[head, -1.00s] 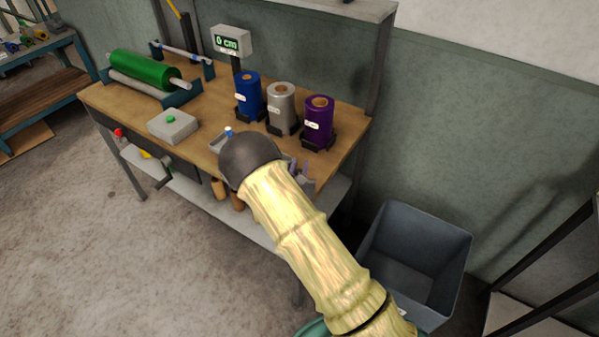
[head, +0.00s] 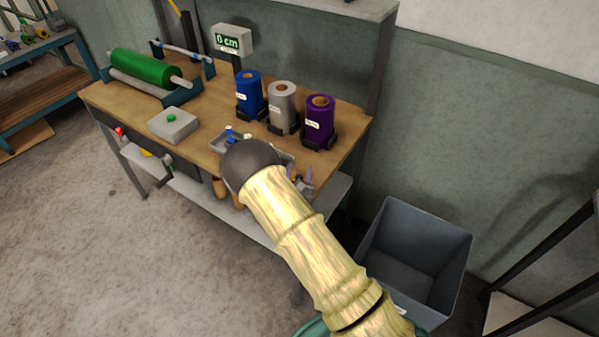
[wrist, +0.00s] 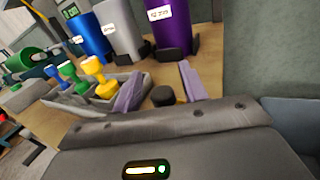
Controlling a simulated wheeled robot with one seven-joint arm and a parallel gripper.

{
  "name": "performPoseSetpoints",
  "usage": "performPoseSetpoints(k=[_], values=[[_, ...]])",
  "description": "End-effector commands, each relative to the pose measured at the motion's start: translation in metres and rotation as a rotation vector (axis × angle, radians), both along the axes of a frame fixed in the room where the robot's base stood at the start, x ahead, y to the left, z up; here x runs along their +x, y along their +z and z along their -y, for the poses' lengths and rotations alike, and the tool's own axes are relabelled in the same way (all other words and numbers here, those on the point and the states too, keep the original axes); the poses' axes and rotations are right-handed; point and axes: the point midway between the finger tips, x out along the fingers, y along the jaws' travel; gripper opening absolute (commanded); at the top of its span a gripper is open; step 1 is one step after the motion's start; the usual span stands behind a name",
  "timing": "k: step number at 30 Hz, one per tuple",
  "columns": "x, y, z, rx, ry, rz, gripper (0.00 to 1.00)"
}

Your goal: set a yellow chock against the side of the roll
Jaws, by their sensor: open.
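My gripper (wrist: 161,72) is open, its two lilac fingers apart, with a dark round knob (wrist: 163,95) showing between them in the wrist view. In the head view the gripper (head: 303,178) is partly hidden behind my arm at the bench's front edge. A green roll (head: 143,68) lies on its side in a stand at the bench's left. Blue (head: 249,92), silver (head: 282,104) and purple (head: 319,118) rolls stand upright in dark holders. A small yellow thing (head: 146,153) shows below the bench front; I cannot tell whether it is a chock.
A grey tray (wrist: 78,103) holds blue, green and yellow handled pieces. A grey box with a green button (head: 173,124) and a display reading 0 cm (head: 231,40) are on the bench. A grey bin (head: 452,262) stands right. Floor at left is clear.

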Motion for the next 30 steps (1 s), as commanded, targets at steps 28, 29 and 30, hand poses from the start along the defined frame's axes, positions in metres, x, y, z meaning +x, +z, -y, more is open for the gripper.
performPoseSetpoints(k=[28, 29, 30], values=[[-0.118, 0.002, -0.023, 0.0, 0.0, 0.0, 0.43], [-0.118, 0.002, -0.023, 0.0, -0.001, 0.001, 0.43], [-0.118, 0.002, -0.022, 0.0, -0.001, 0.0, 0.43]])
